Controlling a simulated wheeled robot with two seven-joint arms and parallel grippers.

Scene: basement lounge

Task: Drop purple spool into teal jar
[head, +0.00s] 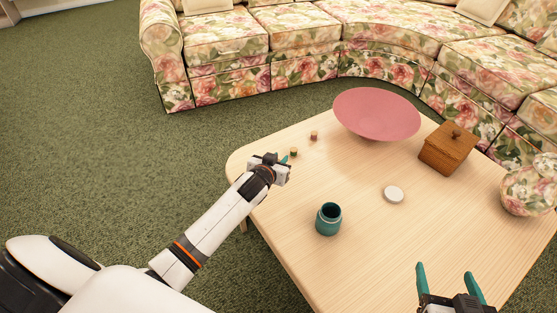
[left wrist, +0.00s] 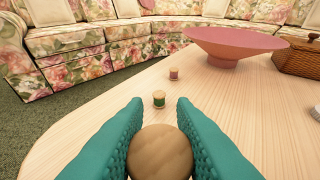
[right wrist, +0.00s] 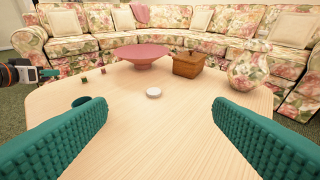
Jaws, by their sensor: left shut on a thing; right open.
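My left gripper (head: 281,166) is over the table's left edge and shut on a spool. In the left wrist view the spool's round tan end (left wrist: 160,152) shows between the teal fingers; its thread colour is hidden. The teal jar (head: 328,219) stands upright and open on the table, nearer and to the right of the left gripper. In the right wrist view the jar (right wrist: 82,101) is partly hidden behind the left finger. My right gripper (head: 449,279) is open and empty above the table's near right part.
A green spool (head: 294,152) and a reddish spool (head: 314,136) stand beyond the left gripper. A white round lid (head: 394,195), pink bowl (head: 377,112), wooden box (head: 447,149) and floral vase (head: 530,190) are also on the table (head: 310,270). A floral sofa (head: 230,45) curves behind.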

